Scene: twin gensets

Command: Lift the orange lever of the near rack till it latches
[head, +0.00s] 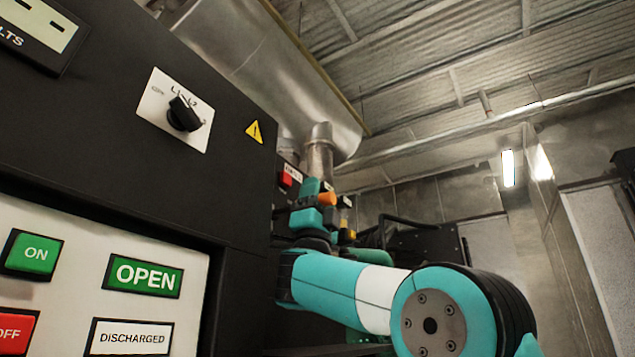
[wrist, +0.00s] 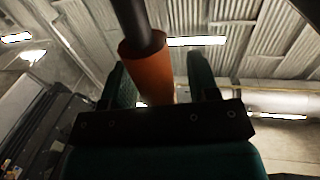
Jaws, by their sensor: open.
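The orange lever (wrist: 148,75) shows in the wrist view as an orange grip on a dark rod that comes in from the top. My gripper (wrist: 162,78) has its two green fingers apart, one on each side of the grip. The grip lies nearer the left finger; I cannot tell whether they touch. In the head view my gripper (head: 316,202) is small and partly hidden beside the dark cabinet, with the lever's orange end (head: 327,199) showing among its teal parts. The lever's base and latch are hidden.
The black cabinet (head: 110,130) fills the left of the head view, with a rotary switch (head: 183,113), a green OPEN indicator (head: 143,276) and a DISCHARGED label (head: 130,338). A red button (head: 286,179) sits beyond its edge. Open space lies to the right.

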